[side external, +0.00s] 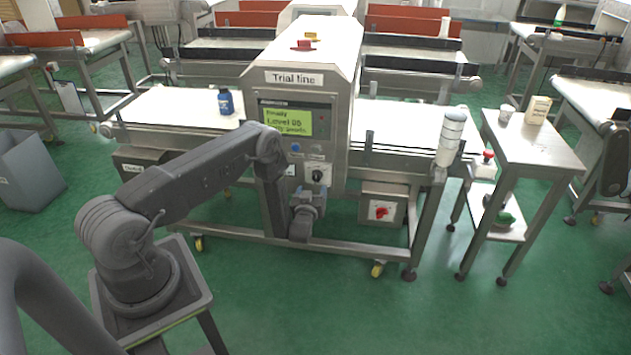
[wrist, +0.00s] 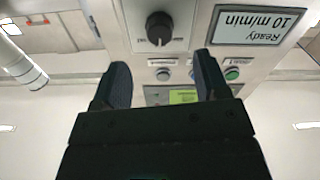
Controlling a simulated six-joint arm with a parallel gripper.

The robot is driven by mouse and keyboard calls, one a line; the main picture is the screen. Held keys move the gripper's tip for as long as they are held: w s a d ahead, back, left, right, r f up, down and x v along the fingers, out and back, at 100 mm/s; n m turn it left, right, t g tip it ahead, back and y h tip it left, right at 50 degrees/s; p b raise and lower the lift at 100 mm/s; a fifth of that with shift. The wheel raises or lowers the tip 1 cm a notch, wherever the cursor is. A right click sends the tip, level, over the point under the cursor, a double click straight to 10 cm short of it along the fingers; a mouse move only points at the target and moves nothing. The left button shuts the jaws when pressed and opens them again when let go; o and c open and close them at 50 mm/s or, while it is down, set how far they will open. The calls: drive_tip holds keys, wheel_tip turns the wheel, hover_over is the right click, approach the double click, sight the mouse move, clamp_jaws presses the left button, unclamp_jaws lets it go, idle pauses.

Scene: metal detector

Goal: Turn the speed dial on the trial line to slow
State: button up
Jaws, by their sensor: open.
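The trial line (side external: 293,78) is a steel machine with a conveyor running through its head. Its black dial (side external: 318,175) sits on the front panel, below the buttons. It also shows in the wrist view as a round black knob (wrist: 159,28) with a pale mark; its setting is too small to read. Beside it, a small display (wrist: 258,24) reads "Ready 10 m/min", upside down. My gripper (side external: 306,208) is in front of the panel, below the dial. In the wrist view my gripper (wrist: 161,64) is open and empty, with the dial beyond its fingertips, apart from them.
Several push buttons (wrist: 163,74) sit close to the dial. A blue bottle (side external: 225,102) stands on the conveyor belt. A box with a red switch (side external: 382,211) hangs lower right. A side table (side external: 545,152) stands at right.

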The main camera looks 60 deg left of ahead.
sight(316, 179)
drive_tip(key=shift+x, duration=3.15)
drive_tip(key=c, duration=0.9)
drive_tip(key=shift+c, duration=0.2)
drive_tip(key=shift+n, duration=0.4)
drive_tip(key=n, duration=0.3)
drive_tip(key=shift+n, duration=0.4)
drive_tip(key=n, duration=0.4)
drive_tip(key=shift+n, duration=0.3)
